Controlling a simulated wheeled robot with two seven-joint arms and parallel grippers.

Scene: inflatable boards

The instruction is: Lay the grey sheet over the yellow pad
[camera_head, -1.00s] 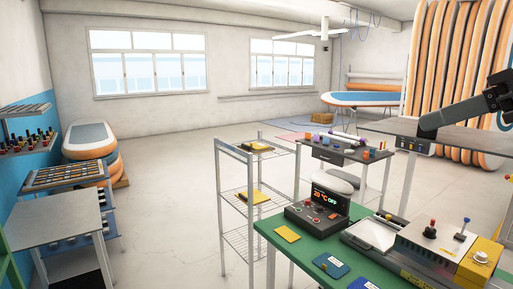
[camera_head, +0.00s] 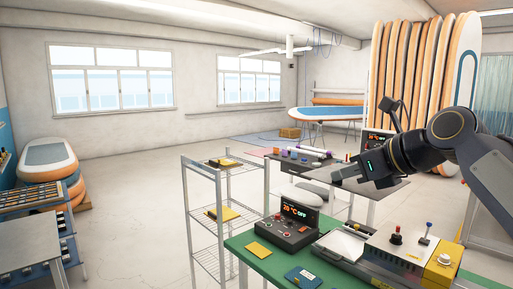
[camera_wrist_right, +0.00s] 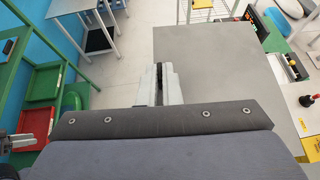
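A flat yellow pad (camera_head: 258,249) lies on the green table in the head view. More yellow pieces, partly covered by something dark, lie on the wire rack's top shelf (camera_head: 224,163) and middle shelf (camera_head: 222,213). My right gripper (camera_head: 336,177) reaches in from the right, above the tables behind the green one. A grey metal piece at that view's left edge (camera_wrist_right: 16,142) may be my left gripper.
The green table (camera_head: 250,271) holds a control box (camera_head: 290,228), a blue pouch (camera_head: 302,277) and a press machine (camera_head: 385,250). A wire rack (camera_head: 190,205) stands left of it.

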